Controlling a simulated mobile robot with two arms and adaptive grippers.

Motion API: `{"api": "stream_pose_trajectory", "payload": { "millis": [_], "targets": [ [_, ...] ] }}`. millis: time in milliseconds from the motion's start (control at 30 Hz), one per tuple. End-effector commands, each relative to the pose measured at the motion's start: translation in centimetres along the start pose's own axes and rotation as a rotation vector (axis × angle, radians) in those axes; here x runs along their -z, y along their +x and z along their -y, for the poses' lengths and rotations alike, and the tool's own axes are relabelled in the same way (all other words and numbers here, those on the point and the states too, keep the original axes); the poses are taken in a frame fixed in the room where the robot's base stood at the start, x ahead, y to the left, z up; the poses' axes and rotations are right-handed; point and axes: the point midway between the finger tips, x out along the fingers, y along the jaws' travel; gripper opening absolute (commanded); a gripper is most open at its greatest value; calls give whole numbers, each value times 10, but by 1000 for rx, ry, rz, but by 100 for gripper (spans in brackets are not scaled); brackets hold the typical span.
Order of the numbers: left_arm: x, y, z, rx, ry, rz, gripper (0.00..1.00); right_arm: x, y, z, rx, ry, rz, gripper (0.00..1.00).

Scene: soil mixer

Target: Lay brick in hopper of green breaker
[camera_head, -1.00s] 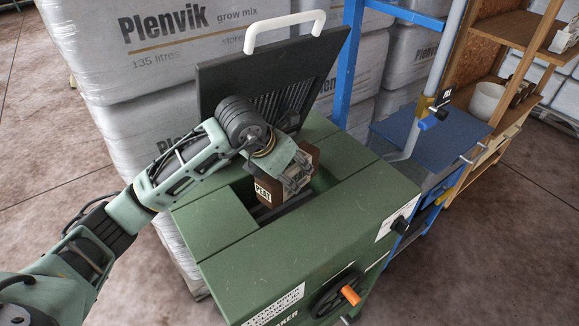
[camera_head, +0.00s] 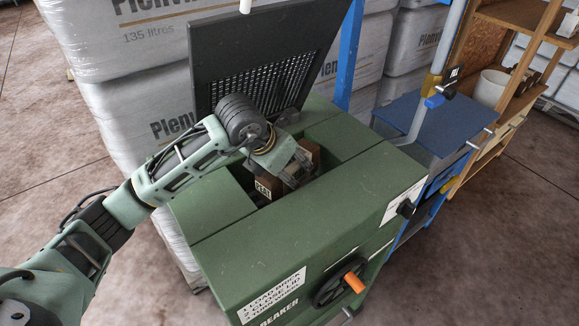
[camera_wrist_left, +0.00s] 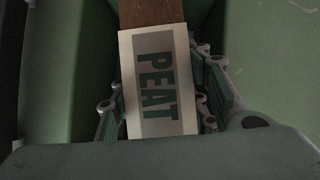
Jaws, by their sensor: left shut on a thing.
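The brown peat brick (camera_head: 268,187), with a white PEAT label, is in my left gripper (camera_head: 296,172). The fingers are shut on it, and it sits partly down inside the hopper opening (camera_head: 328,187) of the green breaker (camera_head: 300,236). In the left wrist view the brick's label (camera_wrist_left: 158,85) fills the middle, between the fingers, with green hopper walls on both sides. The underside of the brick is hidden, so I cannot tell if it touches the hopper floor. The breaker's dark lid (camera_head: 265,62) stands open behind the opening. My right gripper is out of view.
A hand wheel with an orange knob (camera_head: 354,282) is on the breaker's front. A blue-topped stand (camera_head: 432,122) and wooden shelves (camera_head: 520,75) stand to the right. Wrapped grow mix bales (camera_head: 150,85) are stacked behind on the left.

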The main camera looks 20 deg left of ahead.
Motion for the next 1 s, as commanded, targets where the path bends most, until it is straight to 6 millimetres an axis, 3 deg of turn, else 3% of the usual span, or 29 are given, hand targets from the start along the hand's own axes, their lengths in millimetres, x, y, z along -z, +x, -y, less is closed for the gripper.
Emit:
{"api": "stream_pose_trajectory", "payload": {
  "millis": [167, 200, 400, 1000],
  "targets": [
    [-1, -1, 0, 0, 0, 4, 0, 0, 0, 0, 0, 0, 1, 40],
    [-1, -1, 0, 0, 0, 4, 46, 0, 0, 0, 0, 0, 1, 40],
    [-1, -1, 0, 0, 0, 2, 63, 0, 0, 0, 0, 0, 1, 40],
    [2, 1, 2, 4, 2, -5, 65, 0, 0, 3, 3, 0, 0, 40]
  ]
}}
